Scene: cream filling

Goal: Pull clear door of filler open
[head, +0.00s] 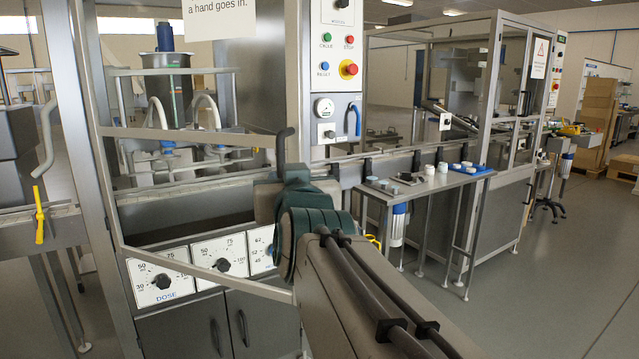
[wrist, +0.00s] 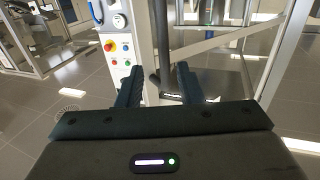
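The filler's clear door (head: 190,133) shows as a thin pale frame with see-through panes in front of the nozzles and dose panel. Its lower rail slants down across the dials. How far it stands from the cabinet is hard to tell. A dark upright handle (head: 281,148) is at its right edge; its lower part is hidden by my gripper (head: 281,187). In the wrist view the handle (wrist: 160,35) stands between and just beyond the two separated fingers of my gripper (wrist: 157,75). The fingers are open; contact with the handle is not visible.
A control panel (head: 337,60) with coloured buttons, a gauge and a blue lever is right of the door. A steel post (head: 82,150) stands at left. A side table with small jars (head: 405,178) is at right, and open floor (head: 560,270) lies beyond.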

